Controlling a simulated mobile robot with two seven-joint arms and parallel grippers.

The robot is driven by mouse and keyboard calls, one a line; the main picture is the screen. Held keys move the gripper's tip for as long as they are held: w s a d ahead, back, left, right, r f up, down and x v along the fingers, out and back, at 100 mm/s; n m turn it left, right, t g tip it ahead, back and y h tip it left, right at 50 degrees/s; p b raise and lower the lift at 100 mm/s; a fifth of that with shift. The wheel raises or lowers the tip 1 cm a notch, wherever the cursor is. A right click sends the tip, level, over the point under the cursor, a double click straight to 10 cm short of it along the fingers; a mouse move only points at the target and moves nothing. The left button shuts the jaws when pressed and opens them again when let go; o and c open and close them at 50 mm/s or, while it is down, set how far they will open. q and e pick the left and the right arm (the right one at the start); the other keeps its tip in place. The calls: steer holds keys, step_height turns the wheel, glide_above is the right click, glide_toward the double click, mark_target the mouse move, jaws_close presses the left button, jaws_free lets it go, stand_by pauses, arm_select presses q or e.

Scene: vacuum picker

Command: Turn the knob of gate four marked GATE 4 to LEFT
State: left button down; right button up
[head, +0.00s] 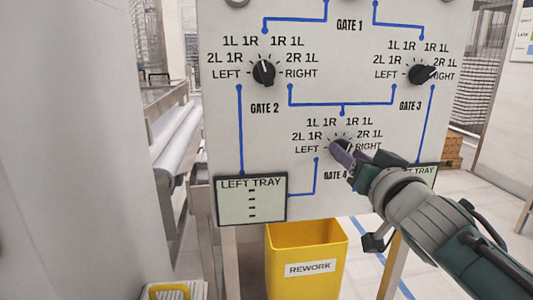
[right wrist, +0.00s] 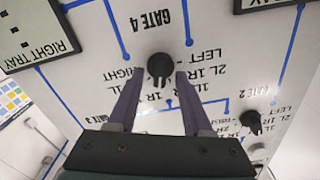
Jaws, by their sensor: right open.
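The GATE 4 knob (head: 337,145) is a black round knob low in the middle of the white panel. In the head view my right gripper (head: 343,153) covers much of it. In the right wrist view, which shows the panel upside down, the knob (right wrist: 159,68) lies between the tips of my right gripper (right wrist: 159,77). The two purple fingers are open, one on each side of the knob, with a gap visible. I cannot tell whether either finger touches it. Its pointer setting is not clear. My left gripper is not in view.
The GATE 2 knob (head: 263,72) and GATE 3 knob (head: 421,74) sit above on the panel. A LEFT TRAY display (head: 251,201) is at lower left; the right tray display is partly behind my arm. A yellow REWORK bin (head: 306,262) stands below.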

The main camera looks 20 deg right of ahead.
steer(key=shift+w, duration=0.25)
jaws_close()
stand_by(0.5)
